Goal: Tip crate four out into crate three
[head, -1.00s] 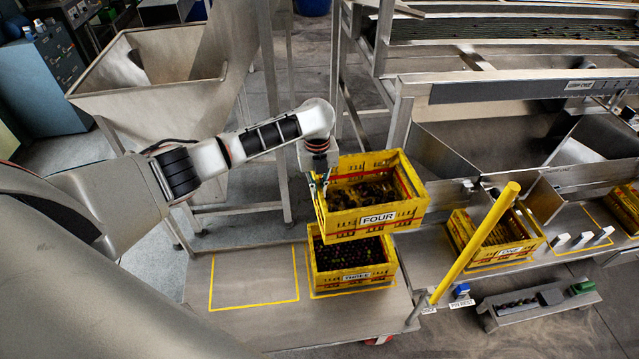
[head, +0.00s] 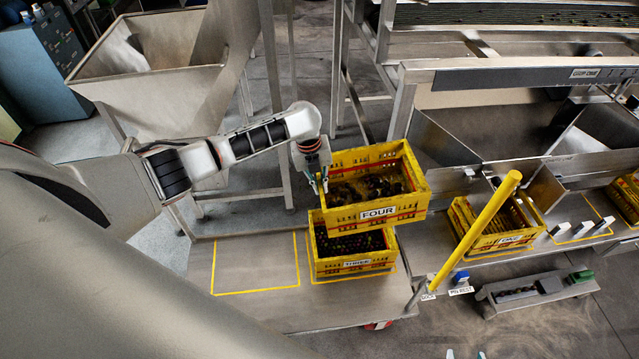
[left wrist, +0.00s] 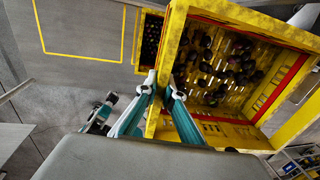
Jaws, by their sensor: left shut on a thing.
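Crate four (head: 377,213) is a yellow crate with a red stripe and dark round fruit inside. It is held in the air above crate three, roughly level. My left gripper (head: 318,181) is shut on its left wall; the left wrist view shows the fingers (left wrist: 165,92) either side of the rim of crate four (left wrist: 176,40). Crate three (head: 354,265), also yellow with dark fruit, stands on the cart below, partly hidden by crate four. It also shows at the edge of crate four in the left wrist view (left wrist: 139,42). My right gripper is not in view.
The cart top (head: 208,262) has an empty yellow-outlined square left of crate three. A yellow post (head: 470,240) rises to the right of crate four. Another yellow crate (head: 497,228) stands at the machine on the right. A steel hopper (head: 150,75) stands behind my arm.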

